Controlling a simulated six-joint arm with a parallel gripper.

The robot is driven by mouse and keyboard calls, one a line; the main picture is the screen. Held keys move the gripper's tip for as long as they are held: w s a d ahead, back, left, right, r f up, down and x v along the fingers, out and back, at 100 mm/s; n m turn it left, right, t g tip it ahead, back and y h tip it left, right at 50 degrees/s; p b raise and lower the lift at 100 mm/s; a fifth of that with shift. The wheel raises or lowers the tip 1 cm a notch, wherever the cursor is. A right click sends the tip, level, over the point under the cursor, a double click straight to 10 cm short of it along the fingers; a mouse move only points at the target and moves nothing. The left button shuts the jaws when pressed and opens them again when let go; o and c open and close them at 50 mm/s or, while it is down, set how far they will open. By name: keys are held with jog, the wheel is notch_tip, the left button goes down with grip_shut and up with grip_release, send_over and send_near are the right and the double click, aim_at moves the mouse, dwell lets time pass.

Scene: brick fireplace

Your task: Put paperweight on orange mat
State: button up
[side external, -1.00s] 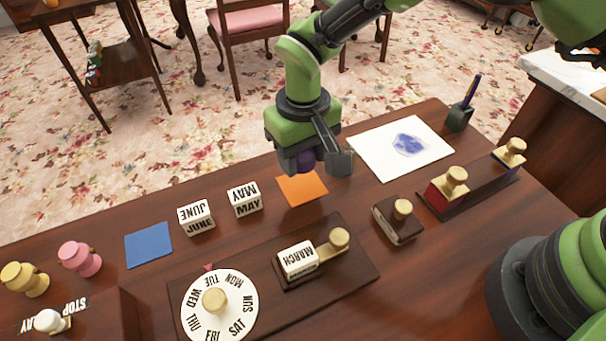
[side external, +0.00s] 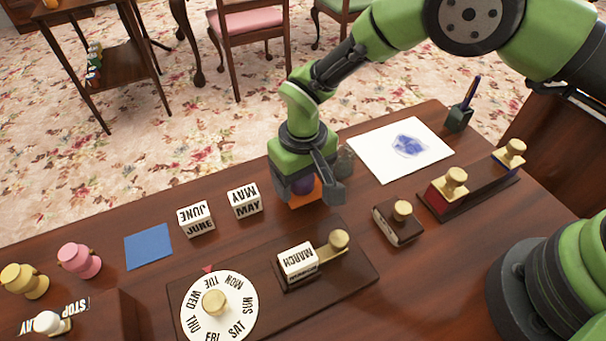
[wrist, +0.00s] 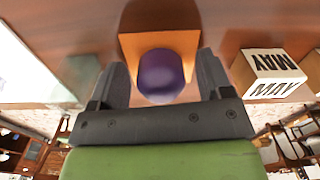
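A rounded purple object, which I take as the paperweight (side external: 303,186), sits between the fingers of my gripper (side external: 312,190). In the wrist view the paperweight (wrist: 161,76) shows as a purple dome between the two fingers (wrist: 162,60). Slim orange strips show beside it, so the exact finger contact is hard to see. The orange mat (side external: 309,200) lies directly below, partly covered by my gripper. In the wrist view the orange mat (wrist: 130,46) shows behind and around the paperweight. Whether the paperweight touches the mat cannot be told.
A greyish glassy object (side external: 344,161) stands just right of my gripper. The MAY block (side external: 244,201) and JUNE block (side external: 196,218) stand left. White paper (side external: 380,165) lies behind right, a brown-based stamp (side external: 398,220) in front right, and the calendar base (side external: 352,274) in front.

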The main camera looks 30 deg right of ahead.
notch_tip(320, 180, up, 12)
jog(key=shift+r, duration=0.2)
dwell(0.4)
jog(key=s+d+r+m+t+y, duration=0.1)
jog(key=s+d+r+m+t, duration=0.1)
jog(key=s+d+r, duration=0.6)
jog(key=s+d+r+m+t+y, duration=0.1)
jog(key=s+d+r+m+t, duration=0.1)
jog(key=d+r, duration=0.7)
jog(key=s+d+r+m+t, duration=0.1)
jog(key=s+t, duration=0.2)
jog(key=s, duration=0.6)
jog(key=shift+s+d+r+m, duration=0.2)
jog(key=shift+s+d+m, duration=0.1)
jog(key=shift+s+d, duration=0.1)
